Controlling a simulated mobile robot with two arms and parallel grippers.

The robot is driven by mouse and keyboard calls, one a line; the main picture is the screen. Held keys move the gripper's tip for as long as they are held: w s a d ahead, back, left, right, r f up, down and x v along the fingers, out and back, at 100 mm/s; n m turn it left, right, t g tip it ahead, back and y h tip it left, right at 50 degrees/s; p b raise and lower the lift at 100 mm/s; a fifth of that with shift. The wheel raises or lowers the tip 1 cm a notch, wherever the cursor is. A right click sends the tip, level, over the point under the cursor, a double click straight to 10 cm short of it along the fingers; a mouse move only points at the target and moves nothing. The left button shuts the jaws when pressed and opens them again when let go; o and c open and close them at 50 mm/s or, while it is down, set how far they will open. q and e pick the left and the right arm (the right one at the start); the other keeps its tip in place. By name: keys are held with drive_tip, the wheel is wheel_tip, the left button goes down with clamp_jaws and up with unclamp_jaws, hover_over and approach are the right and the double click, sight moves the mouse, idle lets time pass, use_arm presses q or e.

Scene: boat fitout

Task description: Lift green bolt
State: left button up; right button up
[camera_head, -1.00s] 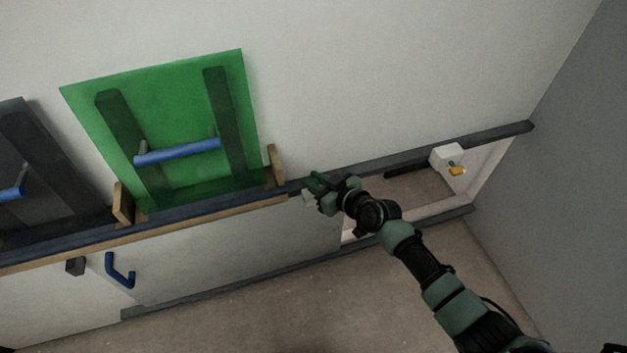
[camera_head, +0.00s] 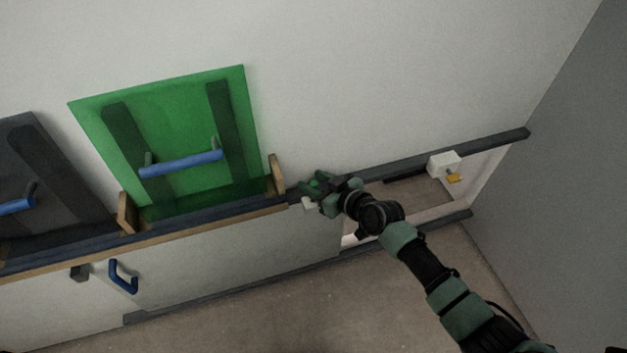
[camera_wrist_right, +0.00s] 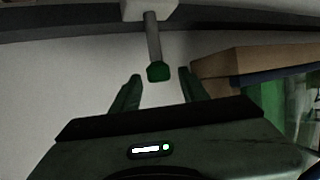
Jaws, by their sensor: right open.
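The green bolt (camera_wrist_right: 158,72) shows in the right wrist view as a green knob on a grey rod that runs up to a white block (camera_wrist_right: 143,8). My right gripper (camera_wrist_right: 160,74) is open, with one finger on each side of the green knob and a visible gap on both sides. In the head view my right gripper (camera_head: 312,190) is at the dark ledge, just right of the green panel, and largely hides the bolt there. A bit of the white block (camera_head: 309,204) shows beside it. My left gripper is not in view.
The green panel (camera_head: 187,120) with a blue handle (camera_head: 181,164) stands left of my gripper, next to a wooden block (camera_head: 276,174). A wooden edge is close to one finger in the wrist view. A yellow bolt (camera_head: 453,178) on a white block is at the right, by an opening.

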drive_tip(key=v, duration=0.7)
drive_tip(key=shift+d, duration=0.15)
